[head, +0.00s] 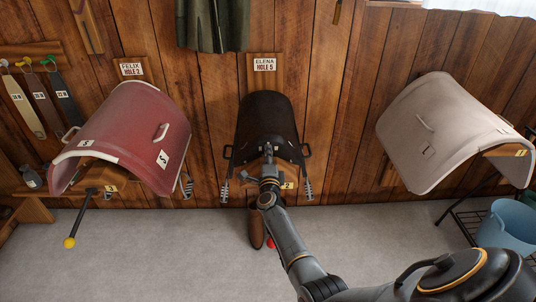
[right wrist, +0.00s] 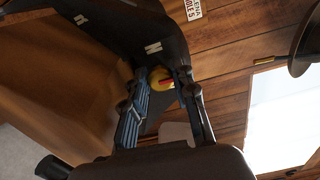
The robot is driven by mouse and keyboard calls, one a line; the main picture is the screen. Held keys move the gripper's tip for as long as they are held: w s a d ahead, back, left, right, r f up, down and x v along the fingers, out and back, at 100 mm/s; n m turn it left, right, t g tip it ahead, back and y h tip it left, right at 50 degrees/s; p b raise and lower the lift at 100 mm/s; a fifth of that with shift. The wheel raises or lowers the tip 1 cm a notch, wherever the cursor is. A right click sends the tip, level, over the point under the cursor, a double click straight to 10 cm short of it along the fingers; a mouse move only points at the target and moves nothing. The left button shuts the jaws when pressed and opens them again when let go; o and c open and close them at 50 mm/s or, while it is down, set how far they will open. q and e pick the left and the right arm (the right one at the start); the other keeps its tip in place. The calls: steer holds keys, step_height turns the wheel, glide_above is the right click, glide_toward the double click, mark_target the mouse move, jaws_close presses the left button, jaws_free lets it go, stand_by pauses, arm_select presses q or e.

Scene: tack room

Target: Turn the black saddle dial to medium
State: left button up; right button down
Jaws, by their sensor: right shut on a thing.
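The black saddle (head: 265,115) hangs on the wood wall in the middle of the head view, under a sign reading ELENA HOLE 5. My right gripper (head: 268,165) is at its front, hiding the dial there. In the right wrist view, a round yellow dial (right wrist: 158,76) with a red mark sits between the fingertips of the right gripper (right wrist: 163,88), which is shut on it. I cannot read the dial's setting. My left gripper is not in view.
A red saddle (head: 130,135) on a rack is at the left, and a pale saddle (head: 440,125) is at the right. A light blue bucket (head: 508,228) stands at the far right. A brown boot (head: 256,228) is below the black saddle. The grey floor is mostly clear.

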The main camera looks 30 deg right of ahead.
steer(key=shift+f+n, duration=0.1)
steer(key=shift+n, duration=0.2)
steer(key=c, duration=1.1)
jaws_free()
